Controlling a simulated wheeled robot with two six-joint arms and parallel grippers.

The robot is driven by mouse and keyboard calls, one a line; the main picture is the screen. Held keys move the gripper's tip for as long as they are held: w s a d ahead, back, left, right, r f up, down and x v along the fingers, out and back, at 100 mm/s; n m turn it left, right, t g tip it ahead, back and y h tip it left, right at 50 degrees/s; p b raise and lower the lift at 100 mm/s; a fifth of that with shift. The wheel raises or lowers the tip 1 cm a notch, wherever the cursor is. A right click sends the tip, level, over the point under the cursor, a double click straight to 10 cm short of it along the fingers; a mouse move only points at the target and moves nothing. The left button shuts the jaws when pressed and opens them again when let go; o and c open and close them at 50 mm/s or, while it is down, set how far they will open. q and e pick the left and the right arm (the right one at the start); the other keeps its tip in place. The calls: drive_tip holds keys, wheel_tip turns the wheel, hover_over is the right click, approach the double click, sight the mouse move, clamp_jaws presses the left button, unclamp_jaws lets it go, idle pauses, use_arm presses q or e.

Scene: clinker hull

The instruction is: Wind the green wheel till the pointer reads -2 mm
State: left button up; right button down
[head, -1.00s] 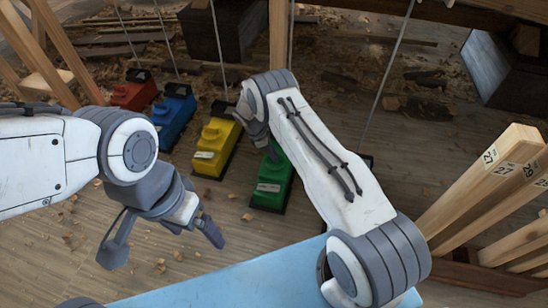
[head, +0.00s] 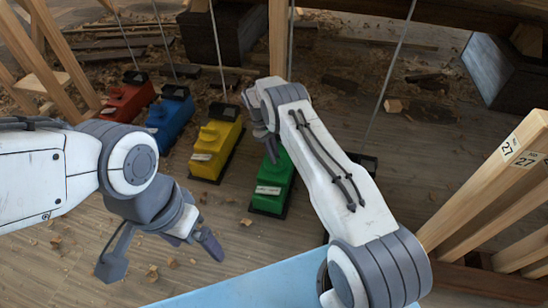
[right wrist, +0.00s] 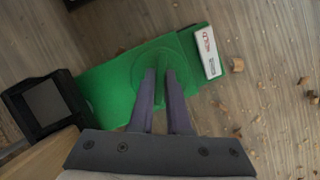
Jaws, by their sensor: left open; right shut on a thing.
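The green unit (head: 271,188) stands on the floor, partly hidden behind my right arm in the head view. In the right wrist view its round green wheel (right wrist: 135,78) lies on top of the green body, with a raised grip bar across it. My right gripper (right wrist: 160,76) is shut on that bar. A white plate (right wrist: 207,52) with red and dark marks sits at the unit's end; its reading is too small to tell.
A yellow unit (head: 214,145), a blue unit (head: 170,118) and a red unit (head: 127,98) stand in a row to the left. Thin rods rise from them. Numbered timbers (head: 500,175) stand at the right, and a light blue surface (head: 250,284) lies in front.

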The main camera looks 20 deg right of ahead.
drive_tip(key=shift+m, duration=0.3)
drive_tip(key=c, duration=0.9)
unclamp_jaws()
drive_tip(key=v, duration=1)
drive_tip(key=shift+w+d+r, duration=0.1)
drive_tip(key=shift+w+r, duration=0.05)
drive_tip(key=shift+r, duration=0.05)
